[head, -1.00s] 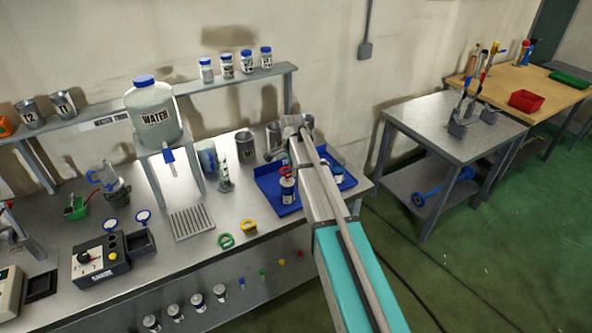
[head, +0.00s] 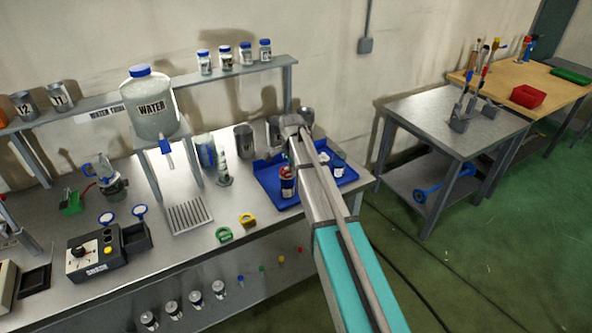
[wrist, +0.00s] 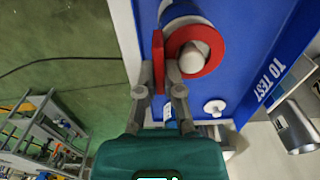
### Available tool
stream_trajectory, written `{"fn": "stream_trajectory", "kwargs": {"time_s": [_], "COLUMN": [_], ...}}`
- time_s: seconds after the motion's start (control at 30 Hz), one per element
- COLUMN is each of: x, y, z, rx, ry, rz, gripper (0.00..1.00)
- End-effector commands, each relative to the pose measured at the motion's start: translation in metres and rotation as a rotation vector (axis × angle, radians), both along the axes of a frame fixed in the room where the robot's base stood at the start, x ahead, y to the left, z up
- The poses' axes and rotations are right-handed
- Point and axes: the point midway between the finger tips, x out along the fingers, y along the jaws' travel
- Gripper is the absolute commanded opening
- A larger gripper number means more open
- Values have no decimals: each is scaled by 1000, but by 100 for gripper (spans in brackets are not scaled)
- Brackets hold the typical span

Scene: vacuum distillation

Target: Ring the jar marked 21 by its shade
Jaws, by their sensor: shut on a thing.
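My gripper (wrist: 166,78) is shut on the upright tab of a red ring (wrist: 184,66) in the wrist view. The ring lies flat over the top of a jar, and the jar's pale rounded top (wrist: 199,52) shows inside it. I cannot tell whether the ring rests on the jar or hangs just above it. In the head view the jar (head: 287,188) stands at the left of the blue tray (head: 270,177), partly behind my arm. Its number is not readable. A second jar (head: 338,168) stands at the tray's right; its white top (wrist: 214,106) shows in the wrist view.
A green ring (head: 224,235) and a yellow ring (head: 248,220) lie at the bench front. A water container (head: 150,105) stands on a raised stand. Grey cups (head: 244,140) are behind the tray. Jars (head: 225,57) line the wall shelf.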

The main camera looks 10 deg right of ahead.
Motion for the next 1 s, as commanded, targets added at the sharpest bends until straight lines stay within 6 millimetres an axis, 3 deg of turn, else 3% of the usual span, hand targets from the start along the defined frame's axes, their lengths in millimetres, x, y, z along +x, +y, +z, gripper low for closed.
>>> {"fn": "stream_trajectory", "kwargs": {"time_s": [0.33,0.37,0.4,0.57,1.0], "x": [0,0,0,0,0], "y": [0,0,0,0,0], "z": [0,0,0,0,0], "rx": [0,0,0,0,0], "ry": [0,0,0,0,0], "rz": [0,0,0,0,0], "gripper": [0,16,23,50,50]}}
